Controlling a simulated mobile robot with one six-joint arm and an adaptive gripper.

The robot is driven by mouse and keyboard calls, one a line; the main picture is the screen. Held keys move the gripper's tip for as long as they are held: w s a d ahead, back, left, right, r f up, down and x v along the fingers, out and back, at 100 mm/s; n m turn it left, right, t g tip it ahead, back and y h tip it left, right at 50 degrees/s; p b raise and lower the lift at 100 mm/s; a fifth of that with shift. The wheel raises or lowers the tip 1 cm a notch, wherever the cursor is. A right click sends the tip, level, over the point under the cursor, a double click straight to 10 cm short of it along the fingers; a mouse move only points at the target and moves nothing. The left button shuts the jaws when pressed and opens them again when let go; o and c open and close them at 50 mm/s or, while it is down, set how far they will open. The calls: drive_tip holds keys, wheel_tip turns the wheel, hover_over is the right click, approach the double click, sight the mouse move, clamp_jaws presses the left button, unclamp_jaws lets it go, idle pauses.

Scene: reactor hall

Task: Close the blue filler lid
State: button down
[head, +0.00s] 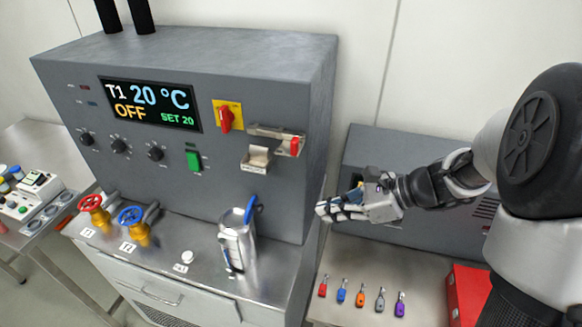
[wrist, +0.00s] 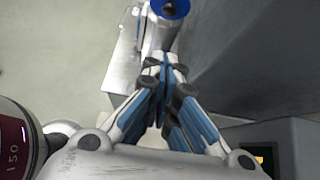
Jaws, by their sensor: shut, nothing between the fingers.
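A silver cylindrical vessel (head: 235,247) stands on the steel bench top in front of the control cabinet. Its blue lid (head: 251,209) stands up on edge at the right side of the rim, open. In the wrist view, a round blue piece that looks like this lid (wrist: 172,7) shows at the top edge, partly cut off, beyond my fingertips. My gripper (head: 322,210) is shut and empty, right of the vessel and apart from the lid, pointing left. Its closed fingers also fill the middle of the wrist view (wrist: 166,62).
The control cabinet (head: 200,60) rises behind the vessel. A red valve (head: 92,203) and a blue valve (head: 131,216) sit to the left. Several coloured tags (head: 360,299) lie on the lower bench below my gripper, beside a red box (head: 467,291).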

sight(256, 212)
drive_tip(key=w+a+r+b+x, duration=0.1)
drive_tip(key=r+b+x, duration=0.1)
drive_tip(key=x, duration=1.1)
drive_tip(key=shift+a+r+b, duration=0.25)
drive_tip(key=shift+b, duration=0.15)
drive_tip(key=shift+s+r, duration=0.1)
drive_tip(key=shift+r, duration=0.05)
